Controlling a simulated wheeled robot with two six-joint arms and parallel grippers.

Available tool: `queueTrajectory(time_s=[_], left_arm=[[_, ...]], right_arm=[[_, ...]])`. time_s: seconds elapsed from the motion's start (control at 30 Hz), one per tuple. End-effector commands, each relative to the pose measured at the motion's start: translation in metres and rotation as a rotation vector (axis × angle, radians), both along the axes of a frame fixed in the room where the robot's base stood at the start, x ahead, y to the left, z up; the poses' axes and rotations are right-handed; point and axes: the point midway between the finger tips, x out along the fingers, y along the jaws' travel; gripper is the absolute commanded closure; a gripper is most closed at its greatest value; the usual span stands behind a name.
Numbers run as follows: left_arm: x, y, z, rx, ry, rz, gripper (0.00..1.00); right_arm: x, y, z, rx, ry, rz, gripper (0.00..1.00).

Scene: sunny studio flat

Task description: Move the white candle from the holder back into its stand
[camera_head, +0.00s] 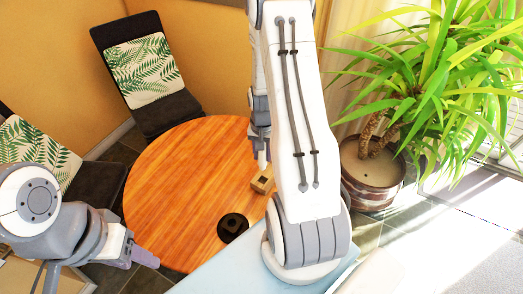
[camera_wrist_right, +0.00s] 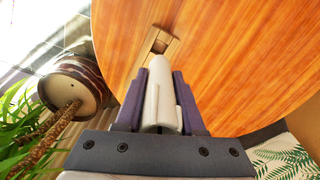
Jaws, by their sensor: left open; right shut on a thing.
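The white candle (camera_wrist_right: 160,100) is between the fingers of my right gripper (camera_wrist_right: 162,76) in the right wrist view. That gripper is shut on it, and the candle points towards a small wooden block with a square opening (camera_wrist_right: 159,42) on the table. The block also shows in the head view (camera_head: 263,180). Whether the candle touches the block is unclear. In the head view my right arm hides most of the gripper. A black round piece with a dark centre (camera_head: 232,226) sits near the table's front edge. My left gripper (camera_head: 146,258) is open and empty at the lower left.
The round wooden table (camera_head: 180,180) is mostly clear. Two dark chairs with leaf-pattern cushions (camera_head: 141,70) (camera_head: 36,148) stand at its back and left. A potted plant (camera_head: 372,182) stands right of the table. A pale blue surface (camera_head: 225,275) lies in front.

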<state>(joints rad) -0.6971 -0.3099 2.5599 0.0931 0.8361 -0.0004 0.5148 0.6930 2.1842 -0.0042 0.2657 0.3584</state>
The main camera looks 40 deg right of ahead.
Motion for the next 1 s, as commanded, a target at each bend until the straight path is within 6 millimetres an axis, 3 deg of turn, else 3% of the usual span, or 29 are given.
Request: queueTrajectory(time_s=[0.47, 1.0], left_arm=[[0.000, 0.000, 0.002, 0.000, 0.000, 0.000, 0.50], [0.000, 0.000, -0.019, 0.000, 0.000, 0.000, 0.50]], right_arm=[[0.000, 0.001, 0.001, 0.000, 0.000, -0.006, 1.00], [0.000, 0.001, -0.028, 0.000, 0.000, -0.005, 1.00]])
